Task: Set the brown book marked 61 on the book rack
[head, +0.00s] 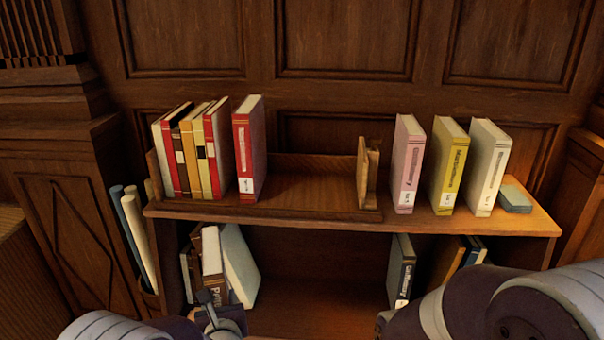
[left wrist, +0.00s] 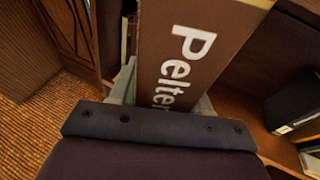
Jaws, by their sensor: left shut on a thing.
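A brown book (left wrist: 178,45) with white lettering that starts "Pelte" is held in my left gripper in the left wrist view; its lower spine is hidden and I cannot read a 61. In the head view it seems to be the book (head: 212,250) with pale page edges, upright before the lower shelf. My left gripper (head: 215,322) is low at the bottom edge, shut on it. The wooden book rack (head: 310,205) stands on the shelf top, with several books at its left and a bare stretch up to its right end. My right arm shows at lower right; its gripper is out of view.
A red book (head: 250,150) stands at the right of the rack's row. Pink (head: 407,165), yellow (head: 449,165) and white (head: 488,165) books and a small blue-green book (head: 515,199) are right of the rack. The shelf edge (head: 330,222) lies above the gripper.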

